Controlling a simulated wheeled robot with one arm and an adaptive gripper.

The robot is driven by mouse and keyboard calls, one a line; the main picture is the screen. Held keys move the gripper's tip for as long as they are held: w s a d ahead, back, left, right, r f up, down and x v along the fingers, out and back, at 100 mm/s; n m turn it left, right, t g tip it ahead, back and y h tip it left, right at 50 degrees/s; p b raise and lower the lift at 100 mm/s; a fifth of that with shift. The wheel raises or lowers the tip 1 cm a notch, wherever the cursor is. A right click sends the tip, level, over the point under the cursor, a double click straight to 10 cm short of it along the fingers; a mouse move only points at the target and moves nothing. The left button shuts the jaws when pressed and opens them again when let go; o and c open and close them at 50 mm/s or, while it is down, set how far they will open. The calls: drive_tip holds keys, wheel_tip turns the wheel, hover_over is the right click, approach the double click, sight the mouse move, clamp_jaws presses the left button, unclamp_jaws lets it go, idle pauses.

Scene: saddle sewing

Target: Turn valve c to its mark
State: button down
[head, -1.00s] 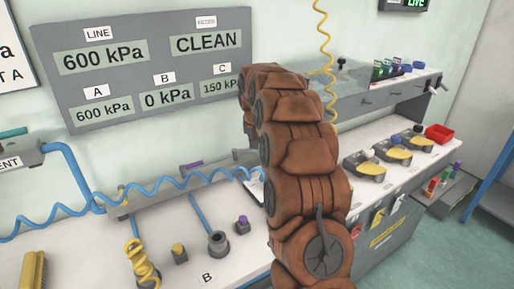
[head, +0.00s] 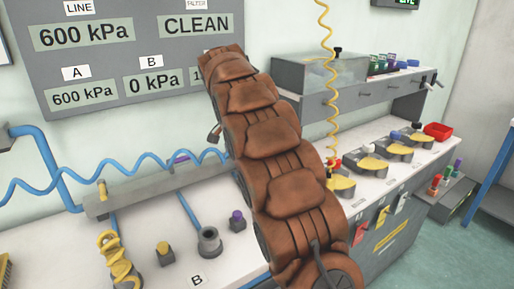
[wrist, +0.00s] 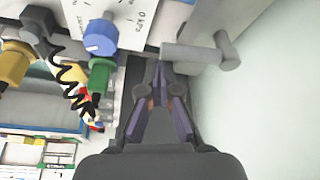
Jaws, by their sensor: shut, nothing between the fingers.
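My gripper (wrist: 160,76) is shut and empty in the wrist view, its dark fingers meeting at the tips. In the head view my brown-covered arm hides the gripper and the right part of the grey manifold (head: 150,197). The wall panel (head: 150,52) reads A 600 kPa and B 0 kPa; C is mostly covered by my arm.
In the wrist view a blue knob (wrist: 100,37), a green connector (wrist: 101,77) and a yellow connector (wrist: 14,62) crowd the left side. A pale wall fills the right. In the head view a coiled blue hose (head: 120,180) crosses above the bench.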

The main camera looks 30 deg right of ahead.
drive_tip(key=shift+s+a, duration=0.15)
drive_tip(key=shift+a, duration=0.3)
drive_tip(key=shift+a+b, duration=0.15)
drive_tip(key=shift+b, duration=0.15)
wheel_tip(320, 180, up, 10)
drive_tip(key=p, duration=0.2)
drive_tip(key=shift+d, duration=0.4)
idle(0.7)
drive_tip(key=shift+r, duration=0.1)
